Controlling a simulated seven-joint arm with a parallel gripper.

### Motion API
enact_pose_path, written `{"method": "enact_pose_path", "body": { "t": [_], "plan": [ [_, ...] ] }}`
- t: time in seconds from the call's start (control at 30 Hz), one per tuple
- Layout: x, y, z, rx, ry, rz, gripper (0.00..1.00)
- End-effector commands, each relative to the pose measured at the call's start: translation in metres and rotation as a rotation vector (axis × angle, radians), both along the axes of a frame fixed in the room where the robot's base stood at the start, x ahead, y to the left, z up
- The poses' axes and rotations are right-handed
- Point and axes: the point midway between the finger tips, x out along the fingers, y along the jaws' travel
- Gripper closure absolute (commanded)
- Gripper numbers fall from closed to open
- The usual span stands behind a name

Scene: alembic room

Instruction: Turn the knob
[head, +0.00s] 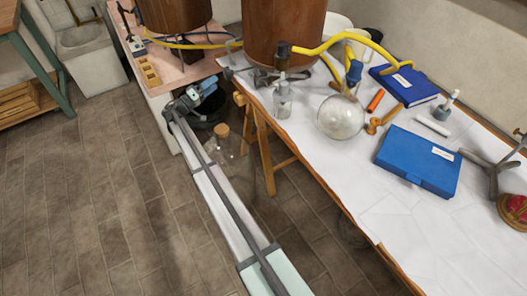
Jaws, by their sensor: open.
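My arm reaches up from the bottom of the head view, and my gripper (211,86) is at its far end, over the gap between the two tables. It is small in this view; it looks open, and I see nothing held in it. I cannot pick out the knob with certainty. A small grey fitting (228,72) sits just past my gripper, near the base of the large wooden barrel (283,30); whether it bears the knob, or is touched by my gripper, I cannot tell.
A corked glass jar (226,146) stands below beside my arm. The floor at left is clear.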

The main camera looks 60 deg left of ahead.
Motion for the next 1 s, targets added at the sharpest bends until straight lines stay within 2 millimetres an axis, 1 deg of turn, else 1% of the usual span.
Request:
{"method": "enact_pose_path", "body": {
  "t": [0.03,0.2,0.23,0.3,0.43,0.67,1.0],
  "plan": [
    [-0.009,-0.002,-0.002,0.000,0.000,0.001,0.12],
    [-0.035,-0.006,-0.007,0.000,0.000,0.001,0.12],
    [-0.035,-0.010,-0.008,0.000,0.002,-0.005,0.12],
    [-0.025,-0.021,-0.009,-0.001,0.008,-0.025,0.12],
    [-0.015,-0.039,-0.013,-0.005,0.021,-0.058,0.12],
    [0.001,-0.068,-0.029,-0.025,0.046,-0.109,0.12],
    [0.022,-0.110,-0.058,-0.073,0.085,-0.175,0.12]
  ]
}}
